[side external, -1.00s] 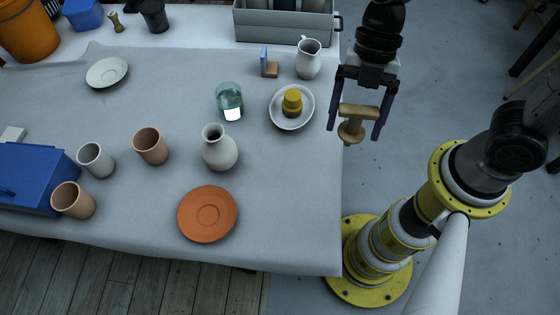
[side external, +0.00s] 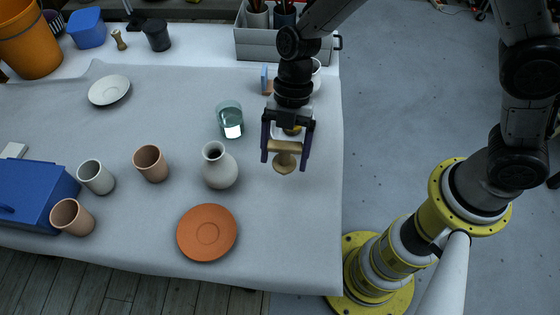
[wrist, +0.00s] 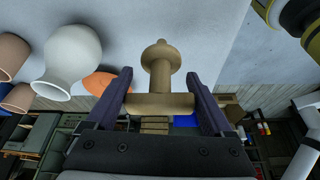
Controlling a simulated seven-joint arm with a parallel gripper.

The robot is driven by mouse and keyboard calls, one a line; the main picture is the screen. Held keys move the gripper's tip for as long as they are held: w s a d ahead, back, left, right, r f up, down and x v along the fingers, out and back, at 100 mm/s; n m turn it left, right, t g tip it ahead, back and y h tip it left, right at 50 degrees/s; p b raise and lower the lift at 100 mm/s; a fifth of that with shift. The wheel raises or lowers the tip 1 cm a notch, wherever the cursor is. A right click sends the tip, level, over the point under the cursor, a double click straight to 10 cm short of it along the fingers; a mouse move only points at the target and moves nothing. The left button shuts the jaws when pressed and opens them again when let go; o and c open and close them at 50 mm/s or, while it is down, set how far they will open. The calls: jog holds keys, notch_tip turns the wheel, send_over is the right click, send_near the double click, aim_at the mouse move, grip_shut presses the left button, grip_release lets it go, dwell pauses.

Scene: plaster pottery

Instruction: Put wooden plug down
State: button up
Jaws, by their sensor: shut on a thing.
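The wooden plug (side external: 284,161) is a light tan turned piece with a wide head and a narrower stem ending in a small flange. My gripper (side external: 285,160) is shut on its wide head, one dark finger at each side. In the side external view it hangs over the right part of the table, right of the grey vase (side external: 220,166). I cannot tell exactly how high it is. In the wrist view the plug (wrist: 160,65) sits between the fingertips (wrist: 160,98), its stem pointing away from the palm.
The white saucer with the yellow thing is mostly hidden behind my gripper. A glass jar (side external: 230,120) and a terracotta plate (side external: 207,232) stand nearby, with several cups (side external: 151,163) further left. A grey crate (side external: 262,44) is at the back. The cloth (side external: 290,235) front right is clear.

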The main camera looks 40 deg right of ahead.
aim_at(280, 165)
jog(key=shift+w+a+f, duration=0.25)
jog(key=shift+w+f, duration=0.05)
jog(key=shift+f, duration=0.15)
jog(key=shift+w+f, duration=0.1)
jog(key=shift+f, duration=1.5)
jog(key=shift+f, duration=0.15)
jog(key=o, duration=1.1)
jog(key=v, duration=1.2)
jog(key=shift+r, duration=0.3)
